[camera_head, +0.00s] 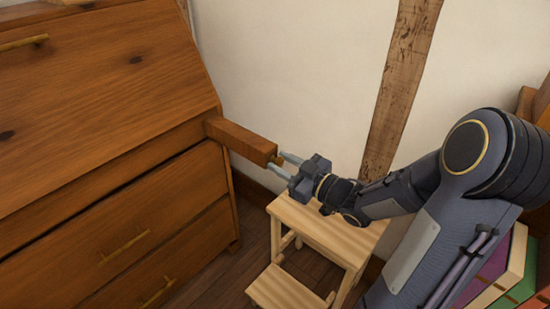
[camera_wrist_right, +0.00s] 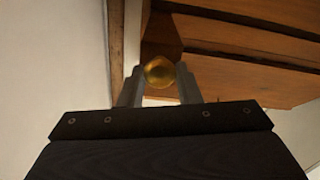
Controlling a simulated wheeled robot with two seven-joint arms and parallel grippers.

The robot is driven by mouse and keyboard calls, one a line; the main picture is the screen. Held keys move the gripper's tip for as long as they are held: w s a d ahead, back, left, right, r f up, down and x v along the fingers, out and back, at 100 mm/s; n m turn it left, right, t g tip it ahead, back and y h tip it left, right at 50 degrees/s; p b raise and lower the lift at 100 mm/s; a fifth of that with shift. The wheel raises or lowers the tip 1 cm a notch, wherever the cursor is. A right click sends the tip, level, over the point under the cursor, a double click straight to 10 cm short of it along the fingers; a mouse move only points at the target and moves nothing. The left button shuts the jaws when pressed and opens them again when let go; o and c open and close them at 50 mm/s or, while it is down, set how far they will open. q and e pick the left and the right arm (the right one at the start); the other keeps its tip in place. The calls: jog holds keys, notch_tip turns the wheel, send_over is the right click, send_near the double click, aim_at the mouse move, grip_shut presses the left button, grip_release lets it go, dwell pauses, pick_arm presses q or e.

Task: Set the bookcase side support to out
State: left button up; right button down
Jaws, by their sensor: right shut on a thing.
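The side support is a wooden bar (camera_head: 243,141) that sticks out from the right side of the slant-front wooden bookcase (camera_head: 95,115). A small brass knob (camera_head: 276,160) sits on the bar's end. My right gripper (camera_head: 284,164) is shut on this knob. In the right wrist view the round brass knob (camera_wrist_right: 160,71) lies between the two fingertips, with the wooden bar (camera_wrist_right: 180,35) behind it. My left gripper is in neither view.
A light wooden step stool (camera_head: 325,232) stands on the floor below my right gripper. Colored books (camera_head: 505,270) are at the lower right. A white wall with a timber post (camera_head: 400,80) is behind. Brass-handled drawers (camera_head: 125,248) face left of the bar.

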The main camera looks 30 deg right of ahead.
jog(key=c, duration=1.1)
grip_release()
jog(key=shift+o, duration=0.2)
jog(key=p+v, duration=0.1)
jog(key=v, duration=0.6)
jog(key=shift+s+d+p, duration=0.15)
jog(key=shift+s+p, duration=0.15)
jog(key=shift+s, duration=0.1)
jog(key=shift+w, duration=0.1)
